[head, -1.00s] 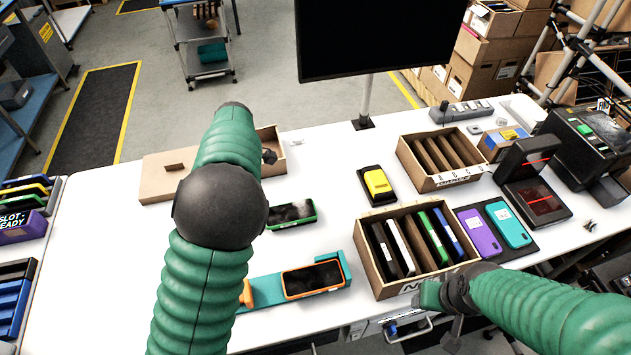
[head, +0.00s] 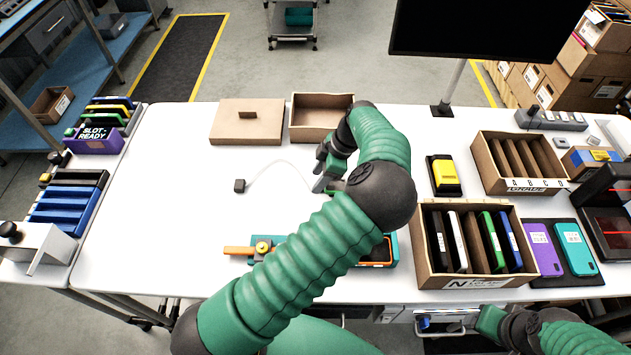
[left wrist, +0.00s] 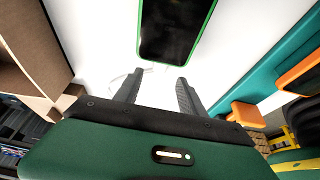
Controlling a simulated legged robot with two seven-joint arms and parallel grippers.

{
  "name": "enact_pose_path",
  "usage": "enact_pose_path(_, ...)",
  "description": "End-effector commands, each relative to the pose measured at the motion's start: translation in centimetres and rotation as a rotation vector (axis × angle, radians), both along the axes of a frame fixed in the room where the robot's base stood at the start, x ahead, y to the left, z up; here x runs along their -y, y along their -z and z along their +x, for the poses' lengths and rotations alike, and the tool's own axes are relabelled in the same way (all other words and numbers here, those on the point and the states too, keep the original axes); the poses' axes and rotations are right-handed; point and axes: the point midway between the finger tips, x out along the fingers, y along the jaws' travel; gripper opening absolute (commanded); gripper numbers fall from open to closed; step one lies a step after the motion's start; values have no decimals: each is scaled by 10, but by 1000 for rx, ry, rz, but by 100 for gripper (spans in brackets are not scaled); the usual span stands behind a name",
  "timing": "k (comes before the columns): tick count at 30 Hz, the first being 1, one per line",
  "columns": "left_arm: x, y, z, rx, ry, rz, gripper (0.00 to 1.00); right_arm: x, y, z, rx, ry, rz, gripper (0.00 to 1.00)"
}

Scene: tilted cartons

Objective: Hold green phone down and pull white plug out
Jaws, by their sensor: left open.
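The phone with a green rim (left wrist: 176,28) lies screen up on the white table in the left wrist view. In the head view my left arm hides most of it. My left gripper (head: 326,172) is over the table beside the phone. In the left wrist view its two fingers (left wrist: 160,92) are apart, with bare table between them, just short of the phone's near end. A thin white cable (head: 285,164) runs from a small dark block (head: 239,185) towards the gripper. I cannot make out the white plug itself. My right gripper (head: 488,321) is low at the table's front edge; its jaws are unclear.
An orange phone (head: 376,252) on a teal stand is partly behind my left arm. A carton with upright phones (head: 468,284) is tilted on the right. An open carton (head: 318,118) and a brown lid (head: 246,122) lie at the back. The table's left half is mostly clear.

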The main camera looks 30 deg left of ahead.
Motion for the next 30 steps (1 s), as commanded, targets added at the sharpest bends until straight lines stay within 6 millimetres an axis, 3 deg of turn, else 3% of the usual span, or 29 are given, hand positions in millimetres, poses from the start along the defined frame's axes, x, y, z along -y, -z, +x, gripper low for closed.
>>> enact_pose_path(6, -10, 26, -5, -1, -1, 1, 47, 0, 0, 0, 0, 0, 0, 55)
enact_pose_path(15, -10, 29, -6, 1, 0, -1, 46, 0, 0, 0, 0, 0, 0, 55)
enact_pose_path(25, -10, 29, -6, 1, 0, -1, 3, 0, 0, 0, 0, 0, 0, 55)
enact_pose_path(30, -10, 29, -6, 1, 0, -1, 0, 0, 0, 0, 0, 0, 0, 55)
